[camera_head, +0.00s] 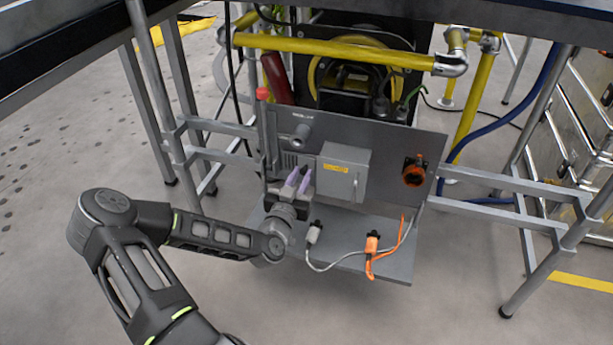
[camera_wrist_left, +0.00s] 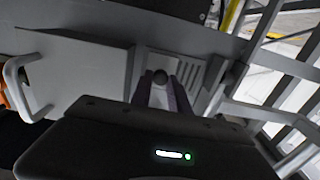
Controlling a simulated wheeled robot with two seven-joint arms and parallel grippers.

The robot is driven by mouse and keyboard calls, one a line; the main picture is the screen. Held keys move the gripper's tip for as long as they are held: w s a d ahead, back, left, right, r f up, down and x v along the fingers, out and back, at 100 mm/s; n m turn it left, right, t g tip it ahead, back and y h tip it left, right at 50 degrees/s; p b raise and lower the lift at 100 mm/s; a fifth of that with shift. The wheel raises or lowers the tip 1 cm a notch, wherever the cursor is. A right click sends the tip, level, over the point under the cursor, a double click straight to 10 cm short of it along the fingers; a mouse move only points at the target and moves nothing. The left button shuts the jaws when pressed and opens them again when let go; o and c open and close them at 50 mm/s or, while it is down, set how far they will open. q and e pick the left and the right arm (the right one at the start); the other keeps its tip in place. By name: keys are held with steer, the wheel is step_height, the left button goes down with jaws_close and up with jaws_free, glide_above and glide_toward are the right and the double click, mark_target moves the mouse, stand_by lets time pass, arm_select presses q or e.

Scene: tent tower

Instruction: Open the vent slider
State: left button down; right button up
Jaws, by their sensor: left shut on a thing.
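My left gripper (camera_head: 298,180) reaches the grey upright panel (camera_head: 390,140) from the front, with its purple-grey fingers pointing at the vent area. Slanted vent slots (camera_wrist_left: 188,73) show beside the knob in that view. The same vent slots (camera_head: 288,160) show just behind the fingers in the head view. The fingers hide much of the slider, so I cannot tell how far open it stands. My right gripper is not in view.
A grey box (camera_head: 343,170) with a handle sits right of the gripper. An orange socket (camera_head: 414,171) is farther right. A shelf (camera_head: 345,250) below holds a grey plug (camera_head: 313,232) and an orange plug (camera_head: 372,242) with cables. A red-topped post (camera_head: 262,95) stands left.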

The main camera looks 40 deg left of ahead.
arm_select(q)
steer(key=shift+d, duration=0.15)
steer(key=c, duration=1.3)
jaws_free()
steer(key=p+v, duration=0.2)
steer(key=v, duration=0.5)
steer(key=shift+s, duration=0.4)
steer(key=shift+s, duration=0.1)
